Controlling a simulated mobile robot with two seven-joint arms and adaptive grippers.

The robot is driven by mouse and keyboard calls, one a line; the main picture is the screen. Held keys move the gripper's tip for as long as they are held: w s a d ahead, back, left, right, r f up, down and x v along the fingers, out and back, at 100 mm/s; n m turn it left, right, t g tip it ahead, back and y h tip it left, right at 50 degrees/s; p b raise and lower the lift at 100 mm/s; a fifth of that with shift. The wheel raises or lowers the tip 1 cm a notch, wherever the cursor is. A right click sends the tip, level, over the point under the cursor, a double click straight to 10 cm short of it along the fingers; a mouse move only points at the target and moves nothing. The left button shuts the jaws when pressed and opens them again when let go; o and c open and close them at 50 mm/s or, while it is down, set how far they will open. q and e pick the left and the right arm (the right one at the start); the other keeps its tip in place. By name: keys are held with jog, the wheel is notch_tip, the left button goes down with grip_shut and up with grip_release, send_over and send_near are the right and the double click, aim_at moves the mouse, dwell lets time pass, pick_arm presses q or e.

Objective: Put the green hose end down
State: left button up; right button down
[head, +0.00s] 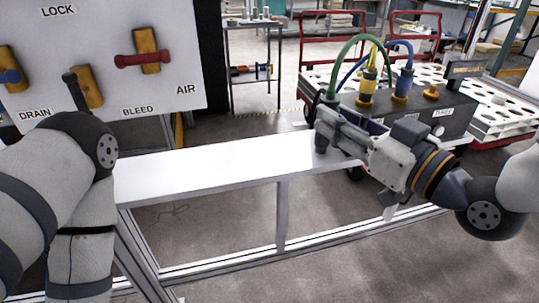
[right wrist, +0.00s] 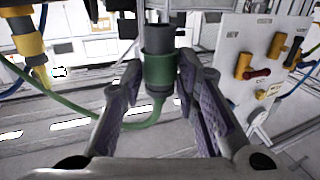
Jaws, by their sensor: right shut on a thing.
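The green hose (head: 346,48) arcs up from my right gripper (head: 326,120) to the dark block on the right. In the right wrist view, the green hose end (right wrist: 160,70), a green collar with a dark grey cylinder, sits between the two fingers of my right gripper (right wrist: 160,85). That gripper is shut on it. In the head view, the dark tip (head: 321,144) points down at the right part of the white bench top (head: 220,165). I cannot tell whether it touches. My left arm shows at the left; its gripper is out of view.
The dark connector block (head: 458,123) carries yellow (head: 367,88) and blue (head: 403,84) hose ends behind my right gripper. A white valve panel (head: 185,45) with several handles stands back left. The bench top is bare left of the gripper.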

jog(key=w+a+f, duration=0.2)
jog(key=w+a+f+b, duration=0.1)
jog(key=w+a+f, duration=0.1)
jog(key=w+f, duration=0.1)
jog(key=w+a+f, duration=0.3)
jog(key=shift+f+b, duration=0.2)
jog(key=shift+b, duration=0.15)
jog(key=shift+w+a+f, duration=0.15)
jog(key=shift+w+a, duration=0.05)
pick_arm(q)
jog(key=shift+g, duration=0.7)
jog(key=shift+s+f+b, duration=0.35)
jog(key=shift+s+f, duration=1.25)
jog(key=shift+s, duration=0.05)
pick_arm(e)
jog(key=shift+w+a+f, duration=0.1)
jog(key=shift+a+f, duration=0.05)
jog(key=shift+f, duration=0.75)
jog(key=shift+w+a+f, duration=0.1)
jog(key=shift+f, duration=0.75)
jog(key=shift+f, duration=0.2)
jog(key=c, duration=1.2)
grip_release()
